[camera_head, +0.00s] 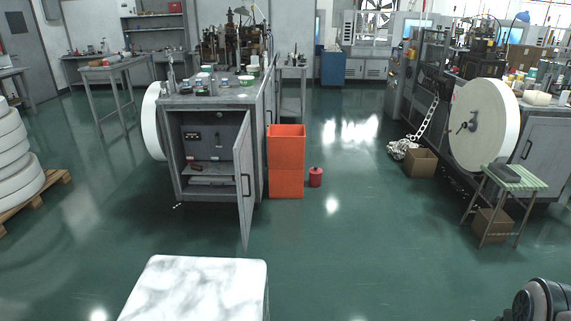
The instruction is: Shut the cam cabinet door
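The cam cabinet (174,170) is a grey metal cabinet left of centre, with tools and machine parts on its top. Its door (244,180) is hinged on the right side and stands wide open toward me, with a dark handle on it. The opening shows a dark interior with a small panel and a shelf holding some flat items. At the bottom right corner a dark rounded part (541,301) shows, which seems to be a piece of my arm. My gripper's fingers are not in view.
Orange bins (286,182) and a small red canister (316,177) stand right of the door. A white marble-patterned surface (195,290) lies in the foreground. A small table (514,178) and cardboard boxes (420,163) are at the right. The middle floor is clear.

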